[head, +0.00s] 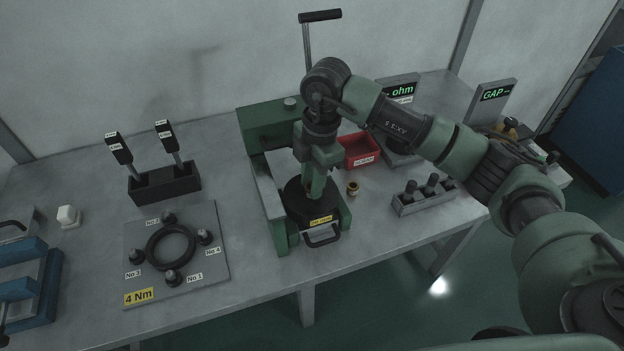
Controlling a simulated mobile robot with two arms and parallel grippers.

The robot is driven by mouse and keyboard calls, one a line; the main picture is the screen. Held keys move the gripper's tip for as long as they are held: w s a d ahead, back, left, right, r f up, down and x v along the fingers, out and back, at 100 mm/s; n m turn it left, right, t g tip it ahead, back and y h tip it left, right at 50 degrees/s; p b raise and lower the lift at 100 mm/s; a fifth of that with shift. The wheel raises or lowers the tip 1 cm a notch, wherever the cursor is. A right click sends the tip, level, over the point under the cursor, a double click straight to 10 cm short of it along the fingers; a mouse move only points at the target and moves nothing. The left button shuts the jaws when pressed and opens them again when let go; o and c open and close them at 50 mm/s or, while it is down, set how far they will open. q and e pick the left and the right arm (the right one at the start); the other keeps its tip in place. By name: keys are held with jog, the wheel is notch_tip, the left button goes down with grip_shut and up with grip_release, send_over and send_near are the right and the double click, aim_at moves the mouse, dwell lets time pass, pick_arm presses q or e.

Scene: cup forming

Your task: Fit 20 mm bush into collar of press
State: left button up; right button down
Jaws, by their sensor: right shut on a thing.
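The green press (280,240) stands on the bench with a round black collar piece (297,207) low at its front. My right gripper (309,193) points down right over this collar. It is shut on a small brass-coloured piece, seemingly a bush, mostly hidden by the fingers. I cannot tell whether the piece is inside the collar or just above it. Another small brass bush (352,188) stands on the bench to the right of the press. My left gripper is not in view.
A red bin (360,150) stands behind the loose bush. A rack with dark pegs (423,195) is to the right, gauges with green displays (491,103) behind. A plate with a black ring (171,247) and a black tool holder (164,185) lie left. Bare bench separates them.

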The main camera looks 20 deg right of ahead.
jog(key=shift+f, duration=0.2)
jog(key=c, duration=1.1)
grip_release()
jog(key=shift+s, duration=0.1)
jog(key=shift+r, duration=0.15)
jog(key=r, duration=0.4)
jog(key=d+r+b, duration=0.1)
jog(key=r, duration=0.7)
jog(key=shift+w+d+r+b, duration=0.1)
jog(key=shift+w+d+b, duration=0.15)
jog(key=shift+b, duration=0.15)
